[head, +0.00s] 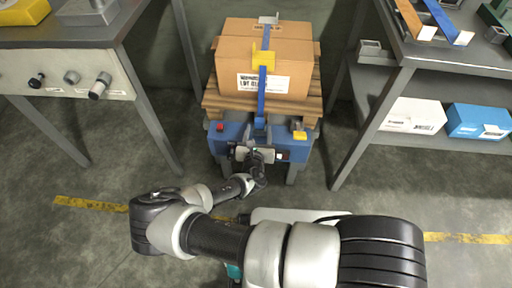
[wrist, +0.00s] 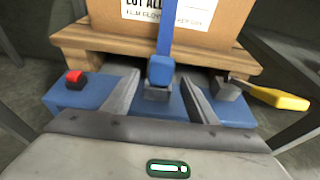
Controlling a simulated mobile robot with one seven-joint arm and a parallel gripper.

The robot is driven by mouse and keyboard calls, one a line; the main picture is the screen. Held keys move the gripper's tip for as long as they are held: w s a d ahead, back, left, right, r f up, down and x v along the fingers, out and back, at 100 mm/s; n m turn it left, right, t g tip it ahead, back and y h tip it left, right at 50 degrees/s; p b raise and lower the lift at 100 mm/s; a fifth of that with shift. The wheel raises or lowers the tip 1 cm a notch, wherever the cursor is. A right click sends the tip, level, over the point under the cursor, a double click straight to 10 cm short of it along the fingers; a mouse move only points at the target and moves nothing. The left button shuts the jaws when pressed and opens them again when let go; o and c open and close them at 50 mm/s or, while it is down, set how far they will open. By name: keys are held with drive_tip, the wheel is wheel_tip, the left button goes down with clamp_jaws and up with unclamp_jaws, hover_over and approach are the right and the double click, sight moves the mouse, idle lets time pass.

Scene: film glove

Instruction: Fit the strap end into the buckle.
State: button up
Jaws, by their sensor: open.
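The blue strap (head: 262,88) runs down the front of a cardboard box in the head view. Its end is a thicker blue block (wrist: 161,70) in the wrist view. A small grey buckle (wrist: 157,93) sits directly below the strap end on the blue bench; whether the end is inside it or only above it, I cannot tell. My gripper (wrist: 160,79) is open, with one finger on each side of the strap end and buckle and visible gaps to both. In the head view my gripper (head: 257,150) is at the bench front, partly hidden by my wrist.
The cardboard box (head: 291,52) stands on a wooden pallet (wrist: 93,40). A red button (wrist: 73,77) is left of the buckle, and a yellow-handled lever (wrist: 276,97) is right. A workbench (head: 62,38) stands left and a shelf (head: 450,56) right, with floor between.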

drive_tip(key=p+v, duration=0.1)
drive_tip(key=v, duration=1.2)
drive_tip(key=s+a+r+m+g, duration=0.4)
drive_tip(key=m+g, duration=0.5)
drive_tip(key=m, duration=0.7)
wheel_tip(320, 180, up, 18)
drive_tip(key=w+m+g+y, duration=0.2)
drive_tip(key=m+y, duration=0.1)
drive_tip(key=m, duration=0.4)
drive_tip(key=s+d+r+m, duration=0.1)
drive_tip(key=d+r+m, duration=0.2)
drive_tip(key=d+r, duration=0.35)
drive_tip(key=s+d+r+m, duration=0.2)
drive_tip(key=d+r+m, duration=0.1)
drive_tip(key=r, duration=0.6)
drive_tip(key=s+d+r+m+t+h+p, duration=0.2)
drive_tip(key=s+d+r+m, duration=0.5)
drive_tip(key=s+d+r, duration=0.4)
wheel_tip(320, 180, up, 23)
drive_tip(key=w+d+p, duration=0.1)
drive_tip(key=p, duration=2.2)
drive_tip(key=shift+f+p, duration=0.2)
drive_tip(key=shift+p, duration=0.2)
